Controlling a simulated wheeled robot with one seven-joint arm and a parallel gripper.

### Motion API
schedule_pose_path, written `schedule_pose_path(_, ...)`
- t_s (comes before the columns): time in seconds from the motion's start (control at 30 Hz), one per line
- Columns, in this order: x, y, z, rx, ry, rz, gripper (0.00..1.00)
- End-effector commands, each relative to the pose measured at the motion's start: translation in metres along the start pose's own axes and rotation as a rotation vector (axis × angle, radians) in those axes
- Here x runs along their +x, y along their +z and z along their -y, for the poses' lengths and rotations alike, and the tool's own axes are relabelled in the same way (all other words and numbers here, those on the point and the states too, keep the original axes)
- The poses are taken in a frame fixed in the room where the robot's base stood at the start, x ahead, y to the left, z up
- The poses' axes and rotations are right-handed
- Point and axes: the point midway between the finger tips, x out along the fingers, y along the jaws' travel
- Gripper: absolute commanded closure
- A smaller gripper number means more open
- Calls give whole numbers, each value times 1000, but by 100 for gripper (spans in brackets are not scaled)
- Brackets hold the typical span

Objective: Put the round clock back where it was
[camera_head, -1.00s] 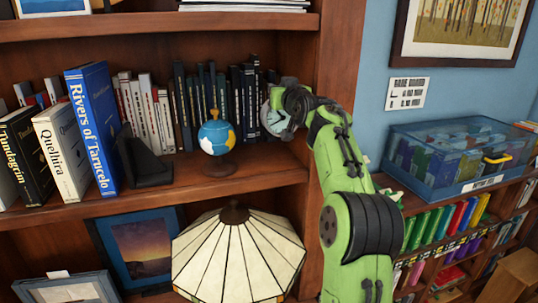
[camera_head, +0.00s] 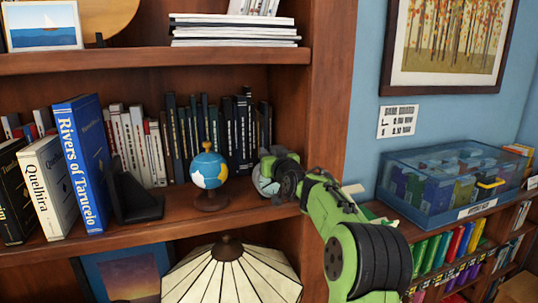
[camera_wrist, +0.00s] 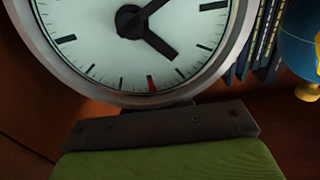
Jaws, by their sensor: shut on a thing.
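The round clock (camera_head: 266,179) is at the right end of the middle shelf (camera_head: 150,233), mostly hidden behind my gripper (camera_head: 275,175). In the wrist view the clock (camera_wrist: 145,50) fills the upper part, with a pale face, black hands and marks, one red mark and a silver rim. My gripper (camera_wrist: 155,125) is shut on the clock at its rim. The clock's base is hidden, so I cannot tell whether it touches the shelf.
A small globe (camera_head: 209,170) stands left of the clock; it also shows in the wrist view (camera_wrist: 302,40). Dark books (camera_head: 190,135) stand behind. The bookcase's upright side (camera_head: 325,100) is close on the right. A lampshade (camera_head: 232,275) is below.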

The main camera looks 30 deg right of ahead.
Motion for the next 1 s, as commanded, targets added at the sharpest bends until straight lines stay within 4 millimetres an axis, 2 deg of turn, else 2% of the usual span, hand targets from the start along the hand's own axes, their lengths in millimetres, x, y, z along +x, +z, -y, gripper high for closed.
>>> schedule_pose_path(0.17, 0, 3, 0, 0, 0, -2, 100)
schedule_pose_path(0.2, 0, 4, 0, 1, 0, 1, 77)
schedule_pose_path(0.37, 0, 3, 0, 1, 0, 1, 55)
schedule_pose_path(0.7, -2, -2, 0, 0, 1, 0, 55)
schedule_pose_path(0.77, -14, 0, -1, -3, 2, -2, 55)
schedule_pose_path(1.0, -79, 6, -1, -4, 5, -1, 55)
